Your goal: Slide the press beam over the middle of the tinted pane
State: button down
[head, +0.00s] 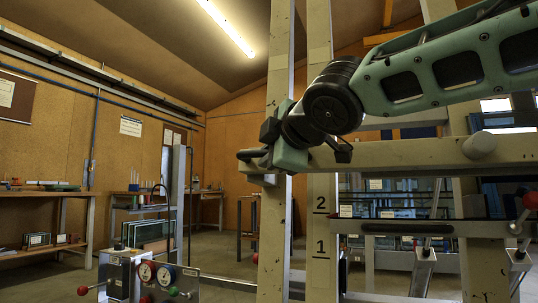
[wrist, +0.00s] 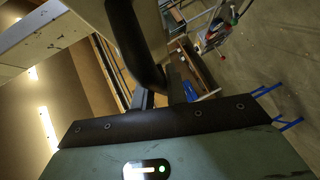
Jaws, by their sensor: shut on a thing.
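The press beam appears to be the cream horizontal beam (head: 410,154) that crosses the uprights at chest height. My gripper (head: 266,146) is at its left end, in front of a cream upright. In the wrist view, my gripper (wrist: 162,92) is shut on a dark curved handle (wrist: 142,50), which runs up beside a cream bar. The gripper's body and my arm hide part of the handle and beam in the head view. I cannot pick out the tinted pane for certain; some glass shows behind the frame below the beam.
Cream uprights (head: 276,225) stand close in front, one marked 2 and 1. A lower crossbar (head: 430,228) runs below the beam. A control box with gauges (head: 150,275) stands at the lower left. Workbenches line the back and left walls, with open floor between.

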jog(key=shift+f, duration=0.1)
jog(key=c, duration=1.4)
grip_release()
jog(key=shift+s, duration=0.1)
jog(key=p+v, duration=0.4)
jog(key=v, duration=0.8)
